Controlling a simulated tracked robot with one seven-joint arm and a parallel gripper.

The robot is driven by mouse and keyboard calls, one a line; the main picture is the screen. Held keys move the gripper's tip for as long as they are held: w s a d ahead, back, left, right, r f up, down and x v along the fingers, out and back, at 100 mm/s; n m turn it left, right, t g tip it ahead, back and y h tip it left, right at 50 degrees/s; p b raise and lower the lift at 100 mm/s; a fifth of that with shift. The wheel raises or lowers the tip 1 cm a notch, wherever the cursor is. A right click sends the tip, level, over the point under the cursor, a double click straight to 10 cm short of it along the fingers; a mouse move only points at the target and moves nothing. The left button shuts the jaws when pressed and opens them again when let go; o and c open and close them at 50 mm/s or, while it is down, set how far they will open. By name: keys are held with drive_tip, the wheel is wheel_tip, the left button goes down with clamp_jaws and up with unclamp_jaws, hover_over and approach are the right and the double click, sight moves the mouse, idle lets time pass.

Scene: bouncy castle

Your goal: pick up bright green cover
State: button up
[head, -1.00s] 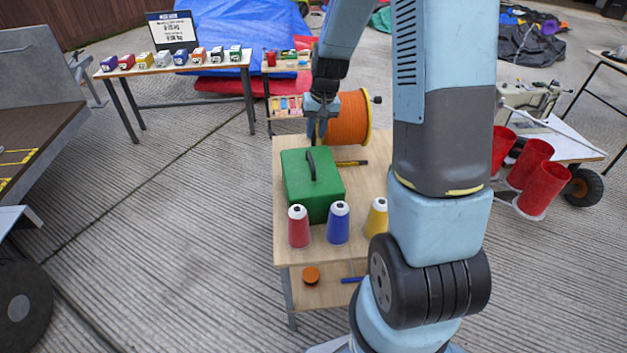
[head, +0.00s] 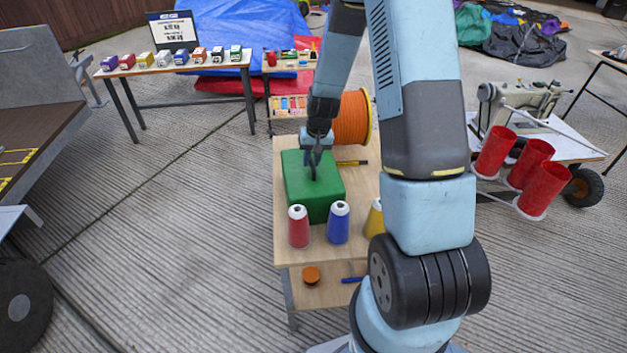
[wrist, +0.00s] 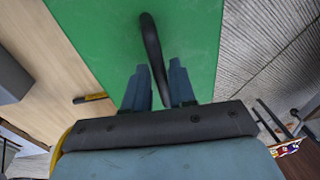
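The bright green cover (head: 301,198) is a box-shaped green piece on the small wooden table, with a black curved handle on top. In the wrist view the green top (wrist: 95,35) fills the upper middle, and the black handle (wrist: 151,40) runs down between my fingers. My gripper (head: 313,166) is at the handle, above the cover's top. In the wrist view my gripper (wrist: 160,85) has its two fingers apart, one on each side of the handle, with a gap visible on the left. The handle's lower end is partly hidden by the gripper.
An orange cable reel (head: 352,118) stands behind the cover. A yellow-black marker-like item (head: 352,163) lies to its right.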

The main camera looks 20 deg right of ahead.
drive_tip(key=shift+w+a+f, duration=0.1)
drive_tip(key=shift+f, duration=0.6)
drive_tip(key=shift+c, duration=0.2)
clamp_jaws()
idle(1.0)
